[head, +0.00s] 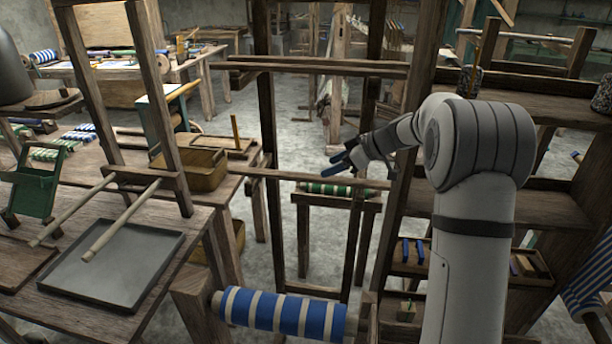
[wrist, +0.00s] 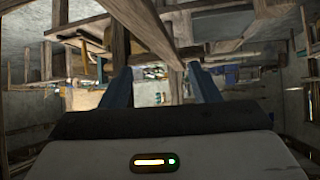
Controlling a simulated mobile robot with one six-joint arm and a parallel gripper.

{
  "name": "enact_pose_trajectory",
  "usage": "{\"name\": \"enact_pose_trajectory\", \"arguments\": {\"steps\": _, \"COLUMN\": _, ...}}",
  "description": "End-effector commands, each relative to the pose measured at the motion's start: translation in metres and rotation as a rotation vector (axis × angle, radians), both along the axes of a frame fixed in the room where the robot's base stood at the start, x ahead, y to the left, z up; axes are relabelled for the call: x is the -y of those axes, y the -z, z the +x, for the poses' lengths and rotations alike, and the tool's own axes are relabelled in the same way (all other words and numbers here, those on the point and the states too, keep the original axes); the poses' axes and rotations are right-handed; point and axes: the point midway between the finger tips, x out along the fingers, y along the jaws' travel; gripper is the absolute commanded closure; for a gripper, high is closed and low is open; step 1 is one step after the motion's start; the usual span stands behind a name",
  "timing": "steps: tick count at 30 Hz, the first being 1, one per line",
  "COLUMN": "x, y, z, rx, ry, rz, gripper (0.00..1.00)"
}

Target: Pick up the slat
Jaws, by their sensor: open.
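A long, thin wooden slat (head: 290,177) runs level across the loom frame in the head view, just below and behind my gripper. My gripper (head: 343,163) has blue fingers that point left, and it is open with nothing seen between them. In the wrist view my gripper (wrist: 160,88) shows both blue fingers well apart. A long wooden bar (wrist: 148,30) slants down from the top towards the gap between them; I cannot tell if it is the slat. The gap between gripper and slat is hard to judge.
Upright loom posts (head: 270,150) stand around my gripper, with paired crossbars (head: 315,67) above. A blue-and-white striped roll (head: 282,314) lies below. A table with a grey tray (head: 112,262) and two sticks stands left. Shelves (head: 540,205) stand behind my arm at right.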

Motion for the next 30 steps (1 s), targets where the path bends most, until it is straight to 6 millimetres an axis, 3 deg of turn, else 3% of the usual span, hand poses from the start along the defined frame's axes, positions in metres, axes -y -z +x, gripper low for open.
{"name": "enact_pose_trajectory", "arguments": {"steps": 15, "x": -0.048, "y": 0.036, "z": 0.016, "rx": 0.001, "ry": 0.002, "rz": 0.000, "gripper": 0.44}}
{"name": "enact_pose_trajectory", "arguments": {"steps": 23, "x": -0.051, "y": 0.039, "z": 0.018, "rx": 0.004, "ry": 0.003, "rz": -0.001, "gripper": 0.44}}
{"name": "enact_pose_trajectory", "arguments": {"steps": 30, "x": -0.050, "y": 0.039, "z": 0.018, "rx": 0.004, "ry": 0.005, "rz": 0.000, "gripper": 0.64}}
